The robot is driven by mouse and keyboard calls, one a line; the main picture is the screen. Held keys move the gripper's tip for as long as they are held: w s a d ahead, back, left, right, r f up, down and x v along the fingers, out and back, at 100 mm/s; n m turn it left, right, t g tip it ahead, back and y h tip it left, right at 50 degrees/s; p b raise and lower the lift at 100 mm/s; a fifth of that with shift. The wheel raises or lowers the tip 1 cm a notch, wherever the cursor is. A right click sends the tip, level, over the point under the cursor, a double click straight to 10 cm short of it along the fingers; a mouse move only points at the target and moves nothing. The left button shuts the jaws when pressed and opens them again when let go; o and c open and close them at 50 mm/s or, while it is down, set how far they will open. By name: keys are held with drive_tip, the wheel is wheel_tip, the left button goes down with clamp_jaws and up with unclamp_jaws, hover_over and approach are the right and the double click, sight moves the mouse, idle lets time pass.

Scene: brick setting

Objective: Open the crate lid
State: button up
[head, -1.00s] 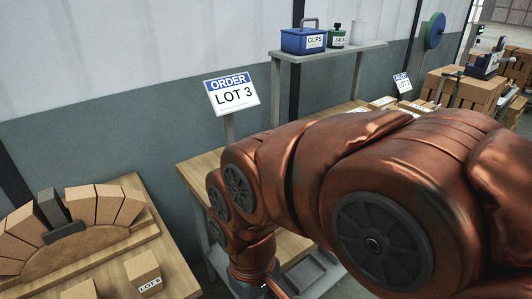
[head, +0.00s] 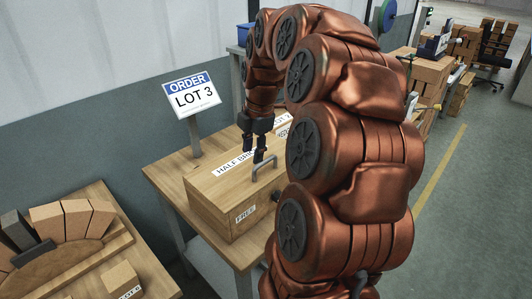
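A wooden crate (head: 207,211) stands on the table left of my arm. Its flat lid (head: 215,188) is shut and carries a white label reading "HALF BRI…", partly hidden by my gripper. A grey bar handle (head: 265,167) stands on the lid near its right side. My gripper (head: 254,157) points down over the lid, just left of the handle. Its two dark fingers are apart, with nothing seen between them. I cannot tell whether a finger touches the lid or handle. My copper arm hides the right part of the crate.
An order sign reading "LOT 3" (head: 192,93) stands on a post behind the crate's left side. A board with an arch of bricks (head: 74,222) lies on a table at the lower left. The floor (head: 455,200) at the right is clear.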

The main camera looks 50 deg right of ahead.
drive_tip(key=n, duration=0.2)
approach(265, 161)
drive_tip(key=shift+w+f+p, duration=0.2)
drive_tip(key=shift+f+p, duration=0.35)
drive_tip(key=shift+f, duration=0.85)
drive_tip(key=shift+w+f+p, duration=0.2)
drive_tip(key=shift+f+p, duration=0.3)
drive_tip(key=shift+f, duration=0.9)
drive_tip(key=shift+w+f+p, duration=0.25)
drive_tip(key=shift+f+p, duration=0.3)
drive_tip(key=shift+f, duration=0.85)
clamp_jaws()
